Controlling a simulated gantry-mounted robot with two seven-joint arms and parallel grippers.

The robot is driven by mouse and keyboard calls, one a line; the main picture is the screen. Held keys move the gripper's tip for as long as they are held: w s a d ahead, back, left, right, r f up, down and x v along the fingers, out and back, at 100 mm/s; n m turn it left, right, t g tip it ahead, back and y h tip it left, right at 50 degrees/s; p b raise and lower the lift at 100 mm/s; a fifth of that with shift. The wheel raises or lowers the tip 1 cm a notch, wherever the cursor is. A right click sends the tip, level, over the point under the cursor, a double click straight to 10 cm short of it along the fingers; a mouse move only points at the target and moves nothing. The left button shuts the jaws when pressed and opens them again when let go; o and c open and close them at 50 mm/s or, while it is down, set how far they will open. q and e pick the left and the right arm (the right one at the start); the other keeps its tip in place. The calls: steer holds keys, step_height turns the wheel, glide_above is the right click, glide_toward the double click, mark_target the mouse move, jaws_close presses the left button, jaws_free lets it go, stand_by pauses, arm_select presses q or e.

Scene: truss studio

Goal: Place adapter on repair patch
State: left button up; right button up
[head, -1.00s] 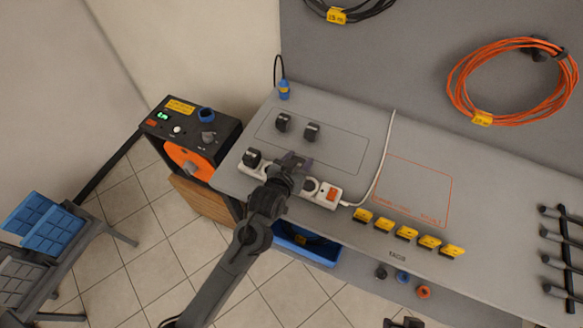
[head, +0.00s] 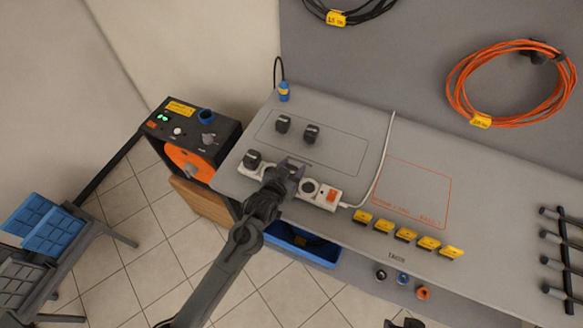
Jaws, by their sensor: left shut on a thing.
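My left gripper (head: 291,168) is over the white power strip (head: 262,173) at the table's front left. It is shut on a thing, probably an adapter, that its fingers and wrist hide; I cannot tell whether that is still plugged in. Another black adapter (head: 252,158) sits in the strip's left end. Two more black adapters (head: 283,123) (head: 311,133) stand inside a thin dark outline behind the strip. The red-outlined patch (head: 412,190) on the table to the right is bare; its lettering is too small to read. A dark part at the bottom edge (head: 405,323) may be my right gripper.
A row of yellow tags (head: 406,233) lines the table's front edge. A white cord (head: 384,155) runs from the strip between the two outlines. A blue bin (head: 300,243) sits below the edge. A black box with an orange reel (head: 188,160) stands left. Dark rods (head: 560,250) lie at right.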

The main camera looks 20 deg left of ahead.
arm_select(q)
steer(key=shift+f, duration=0.15)
steer(key=o, duration=1.1)
